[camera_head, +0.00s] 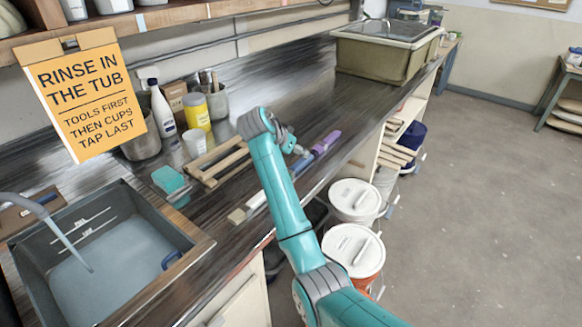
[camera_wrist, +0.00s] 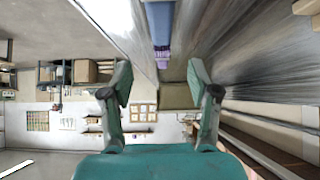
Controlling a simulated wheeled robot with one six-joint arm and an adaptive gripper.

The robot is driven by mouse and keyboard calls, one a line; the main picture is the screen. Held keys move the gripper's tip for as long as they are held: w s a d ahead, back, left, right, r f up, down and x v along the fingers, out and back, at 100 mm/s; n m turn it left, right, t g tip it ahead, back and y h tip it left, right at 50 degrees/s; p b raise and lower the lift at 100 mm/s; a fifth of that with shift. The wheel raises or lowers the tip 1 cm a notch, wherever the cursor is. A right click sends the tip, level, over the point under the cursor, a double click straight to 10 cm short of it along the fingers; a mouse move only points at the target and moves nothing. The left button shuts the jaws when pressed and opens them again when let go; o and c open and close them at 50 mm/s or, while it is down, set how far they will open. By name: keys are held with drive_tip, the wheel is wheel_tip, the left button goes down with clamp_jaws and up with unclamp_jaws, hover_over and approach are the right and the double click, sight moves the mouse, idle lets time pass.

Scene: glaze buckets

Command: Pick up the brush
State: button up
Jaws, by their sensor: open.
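A long slim tool with a purple end (camera_head: 328,141) and a blue-grey section lies along the counter (camera_head: 225,190) near its front edge. In line with it, past my arm, lies a pale block-like end (camera_head: 238,215) with a grey band. They may be the two ends of one brush, but my arm hides the middle. My gripper (camera_head: 301,151) is close to the blue-grey section, above the counter. In the wrist view the blue and purple piece (camera_wrist: 161,32) appears at the top centre, beyond my open, empty fingers (camera_wrist: 160,82). No contact shows.
A wooden rack (camera_head: 217,163), teal sponge (camera_head: 170,181), yellow jar (camera_head: 196,112) and white bottle (camera_head: 161,108) stand behind. A water-filled sink (camera_head: 185,235) is at left, a large tub (camera_head: 375,60) at the far end. White-lidded buckets (camera_head: 353,250) stand below the counter.

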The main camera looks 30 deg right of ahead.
drive_tip(key=x, duration=0.9)
drive_tip(key=shift+w+r, duration=0.1)
drive_tip(key=shift+w, duration=0.05)
clamp_jaws()
